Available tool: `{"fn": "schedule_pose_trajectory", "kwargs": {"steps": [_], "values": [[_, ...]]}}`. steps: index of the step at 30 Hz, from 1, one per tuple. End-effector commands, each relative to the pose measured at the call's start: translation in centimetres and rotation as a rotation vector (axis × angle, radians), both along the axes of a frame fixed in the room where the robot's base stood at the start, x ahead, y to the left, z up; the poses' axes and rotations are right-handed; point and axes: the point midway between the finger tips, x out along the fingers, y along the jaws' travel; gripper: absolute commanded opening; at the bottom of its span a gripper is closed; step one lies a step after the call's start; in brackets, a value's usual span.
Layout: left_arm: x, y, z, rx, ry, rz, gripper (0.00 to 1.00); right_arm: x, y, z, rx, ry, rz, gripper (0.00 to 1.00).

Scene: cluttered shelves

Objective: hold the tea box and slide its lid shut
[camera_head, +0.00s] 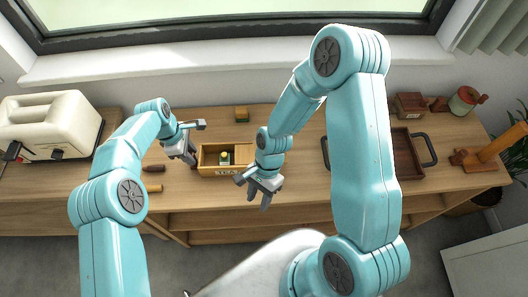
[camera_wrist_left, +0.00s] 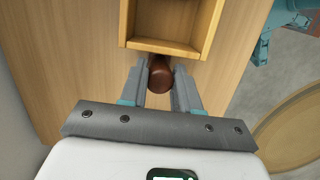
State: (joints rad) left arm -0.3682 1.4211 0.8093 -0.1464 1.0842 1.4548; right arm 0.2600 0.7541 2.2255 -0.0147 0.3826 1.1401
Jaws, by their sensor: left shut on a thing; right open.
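The tea box (camera_head: 210,171) is a small wooden box with lettering on its front, standing on the wooden counter. Its light wooden lid (camera_head: 243,153) covers the right part, and the left part is open with a green and yellow item (camera_head: 225,157) inside. My left gripper (camera_head: 197,143) is at the box's left end. In the left wrist view its fingers are shut on a brown rounded knob (camera_wrist_left: 160,76) right by the box's end wall; I cannot tell how the knob joins the box. My right gripper (camera_head: 252,194) is open and empty near the box's front right corner.
A brown tray (camera_head: 401,159) lies to the right, partly hidden by my right arm.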

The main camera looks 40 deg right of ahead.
Motion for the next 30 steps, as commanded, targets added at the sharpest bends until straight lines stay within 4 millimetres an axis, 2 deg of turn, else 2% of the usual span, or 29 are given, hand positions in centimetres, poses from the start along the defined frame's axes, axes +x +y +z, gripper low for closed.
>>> {"fn": "schedule_pose_trajectory", "kwargs": {"steps": [1,6,12,15,20,30], "values": [[-0.2,0.1,-0.5,0.005,0.009,-0.002,0.0,1.8,-2.1,1.4,-0.026,0.013,-0.108,0.42],[-0.3,0.1,-0.5,0.005,0.009,-0.002,0.0,5.5,-8.5,6.2,-0.082,0.014,-0.368,0.42],[-0.3,0.1,-0.5,0.005,0.009,-0.002,0.0,7.7,-14.1,10.0,-0.124,-0.093,-0.495,0.42],[-0.3,0.1,-0.5,0.005,0.01,-0.002,0.0,7.8,-15.7,10.9,-0.136,-0.118,-0.532,0.42],[-0.3,0.1,-0.5,0.005,0.01,-0.002,0.0,7.5,-16.4,10.5,-0.143,-0.12,-0.553,0.42],[-0.3,0.1,-0.5,0.005,0.01,-0.002,0.0,7.9,-15.0,6.2,-0.141,-0.117,-0.55,0.42]]}}
